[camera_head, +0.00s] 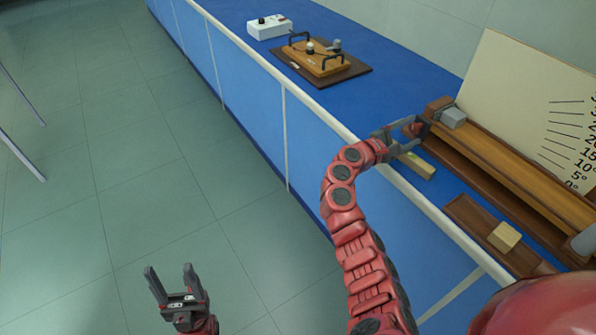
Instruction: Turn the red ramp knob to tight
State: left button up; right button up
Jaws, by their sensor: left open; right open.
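The wooden ramp (500,160) lies along the blue bench on the right, in front of a cream angle board (535,100) marked in degrees. A small red patch, apparently the red ramp knob (418,129), shows at the ramp's far end, partly hidden by my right gripper. My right gripper (416,131) is open at that end, its fingers close around or beside the red patch. I cannot tell whether they touch it. My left gripper (170,278) is open and empty, low over the floor beside the bench.
A grey block (453,117) sits at the ramp's far end. A yellowish block (419,166) lies near my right gripper. A wooden tray (468,211) holds a tan block (504,237). Further back are a wooden apparatus (318,58) and a white box (269,27).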

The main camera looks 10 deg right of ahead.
jog(key=n+p, duration=0.2)
jog(key=n, duration=0.1)
jog(key=n+p, duration=0.5)
jog(key=n, duration=0.1)
jog(key=shift+w+r+p, duration=0.1)
jog(key=shift+r+p, duration=0.2)
jog(key=shift+r, duration=0.1)
jog(key=shift+n+p, duration=0.3)
jog(key=shift+n, duration=0.2)
jog(key=shift+a+f+n, duration=0.15)
jog(key=shift+f+n, duration=0.05)
jog(key=shift+n, duration=0.2)
jog(key=b+v, duration=0.2)
jog(key=v, duration=1.6)
jog(key=w+a+f+n+t+y, duration=0.1)
jog(key=w+a+f+t+y, duration=0.15)
jog(key=w+f, duration=0.2)
jog(key=w+a+f+n+t+y, duration=0.1)
jog(key=w+f+n+t+y, duration=0.1)
jog(key=w+f+t+y, duration=0.3)
jog(key=s+a+f+y, duration=0.1)
jog(key=a+f+y, duration=0.6)
jog(key=a+f, duration=0.1)
jog(key=shift+s+a+f+m, duration=0.2)
jog(key=shift+s+a+m, duration=0.1)
jog(key=shift+a, duration=0.6)
jog(key=shift+g, duration=0.25)
